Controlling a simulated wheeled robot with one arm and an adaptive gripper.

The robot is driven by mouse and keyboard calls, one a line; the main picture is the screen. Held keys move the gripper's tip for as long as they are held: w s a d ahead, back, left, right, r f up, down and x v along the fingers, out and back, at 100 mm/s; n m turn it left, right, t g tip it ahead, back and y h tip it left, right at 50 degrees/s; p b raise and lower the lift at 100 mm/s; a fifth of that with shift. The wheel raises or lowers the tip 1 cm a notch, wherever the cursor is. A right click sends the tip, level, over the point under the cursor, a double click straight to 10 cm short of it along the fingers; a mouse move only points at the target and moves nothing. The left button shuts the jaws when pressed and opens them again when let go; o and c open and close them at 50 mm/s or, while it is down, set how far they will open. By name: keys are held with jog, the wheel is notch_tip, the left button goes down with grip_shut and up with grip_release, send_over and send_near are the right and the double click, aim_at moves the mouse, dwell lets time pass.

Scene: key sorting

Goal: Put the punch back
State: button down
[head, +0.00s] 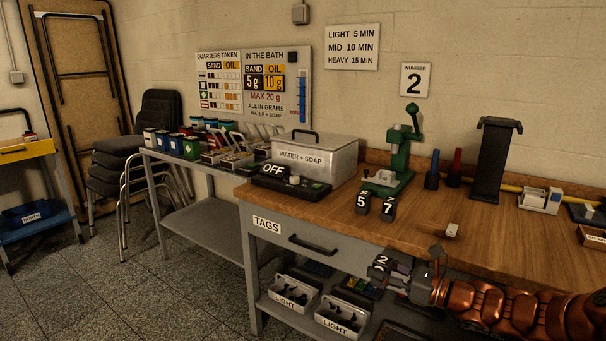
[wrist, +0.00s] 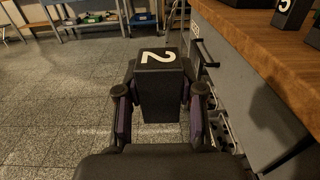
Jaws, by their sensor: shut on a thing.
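The punch is a black block with a white 2 on its end; it shows in the wrist view (wrist: 158,88) and the head view (head: 380,263). My gripper (wrist: 160,97) is shut on it, with one finger on each side. In the head view my gripper (head: 396,276) holds it in the air in front of the bench, below the top's front edge. Two similar black blocks, marked 5 (head: 362,203) and 7 (head: 388,208), stand side by side on the bench before a green hand press (head: 398,160).
The wooden bench top (head: 480,225) has free room right of the blocks. A small pale piece (head: 452,230) lies near its edge. A TAGS drawer (head: 300,243) is shut below; LIGHT bins (head: 343,319) sit on the lower shelf. An OFF-marked unit (head: 290,183) stands at left.

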aim_at(380, 256)
jog(key=f, duration=0.1)
jog(key=w+f, duration=0.1)
jog(key=f, duration=0.1)
jog(key=shift+w, duration=0.1)
jog(key=shift+w+p, duration=0.15)
jog(key=shift+p, duration=0.4)
notch_tip(380, 256, up, 18)
jog(key=p, duration=2.5)
jog(key=shift+f, duration=0.25)
jog(key=shift+a, duration=0.15)
